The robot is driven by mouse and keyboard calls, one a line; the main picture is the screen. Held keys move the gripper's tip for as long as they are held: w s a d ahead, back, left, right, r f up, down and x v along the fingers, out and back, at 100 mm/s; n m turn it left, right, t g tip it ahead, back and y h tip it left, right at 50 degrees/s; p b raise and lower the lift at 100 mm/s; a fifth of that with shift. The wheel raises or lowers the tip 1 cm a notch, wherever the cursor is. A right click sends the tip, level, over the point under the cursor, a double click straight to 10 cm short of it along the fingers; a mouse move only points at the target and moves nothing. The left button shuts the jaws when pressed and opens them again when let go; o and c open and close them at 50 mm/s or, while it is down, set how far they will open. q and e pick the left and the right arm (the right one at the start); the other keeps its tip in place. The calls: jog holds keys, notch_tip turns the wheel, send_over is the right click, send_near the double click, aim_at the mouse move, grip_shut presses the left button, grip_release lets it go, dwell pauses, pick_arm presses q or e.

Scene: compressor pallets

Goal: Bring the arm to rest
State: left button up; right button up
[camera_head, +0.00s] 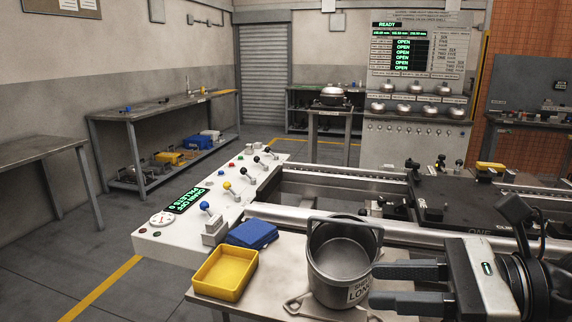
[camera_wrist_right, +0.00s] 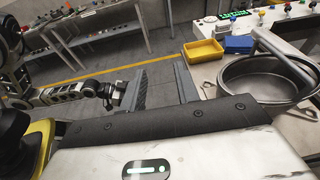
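My right gripper (camera_head: 375,287) comes in from the right in the head view, its two dark fingers apart with nothing between them. Its fingertips appear just right of a grey metal pot (camera_head: 330,265); I cannot tell whether they touch it. In the right wrist view the two fingers (camera_wrist_right: 160,85) are also spread and empty, with the floor visible between them. The pot (camera_wrist_right: 265,78) stands to their right there. My left arm is not in the head view. A jointed arm, likely my left one, shows at the left of the wrist view, its fingers unclear.
A white control panel (camera_head: 187,240) with coloured levers lies behind. A rail conveyor (camera_head: 340,190) runs right.

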jog(key=w+d+f+n+t+h+p, duration=0.2)
jog(key=f+n+t+h, duration=0.4)
jog(key=n, duration=1.1)
jog(key=w+d+f+n+t+h+p, duration=0.1)
jog(key=w+d+f+n+t+h, duration=0.35)
jog(key=n, duration=1.35)
jog(key=s+a+f+m+g, duration=0.2)
jog(key=s+f+m, duration=0.3)
jog(key=f, duration=0.4)
jog(key=s+a+f+m+g+p, duration=0.1)
jog(key=s+a+f+m+g, duration=0.2)
jog(key=s+f+m, duration=0.3)
notch_tip(320, 180, down, 3)
jog(key=shift+s+r, duration=0.1)
jog(key=shift+s, duration=0.9)
